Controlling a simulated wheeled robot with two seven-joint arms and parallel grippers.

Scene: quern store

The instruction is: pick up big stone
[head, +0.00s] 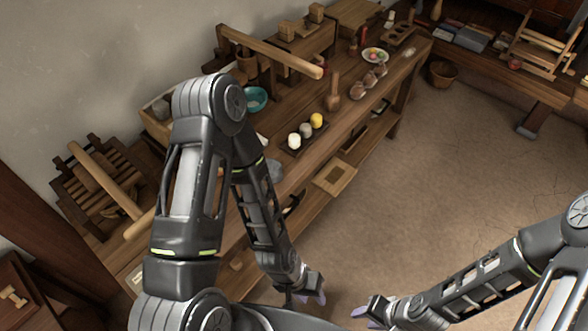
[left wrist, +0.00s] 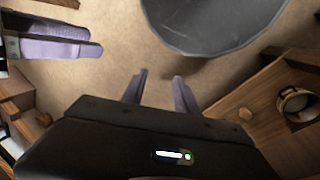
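No thing is clearly recognisable as the big stone. A pale grey lump (head: 275,171) shows partly behind my left arm at the workbench, and a grey rounded thing (head: 161,108) sits in a wooden box at the wall; I cannot tell if either is the stone. My left gripper (head: 314,294) hangs low in front of the bench, over the floor. In the left wrist view its two purple fingers (left wrist: 157,80) stand apart with only floor between them. My right gripper (head: 362,312) is close by on the right, its opening unclear; its fingers also show in the left wrist view (left wrist: 65,40).
The long workbench (head: 345,130) carries a tray of small round pieces (head: 305,132), a teal bowl (head: 255,98), a plate (head: 375,55) and wooden tools. A basket (head: 443,74) stands on the floor near the back. The floor (head: 460,160) right of the bench is clear.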

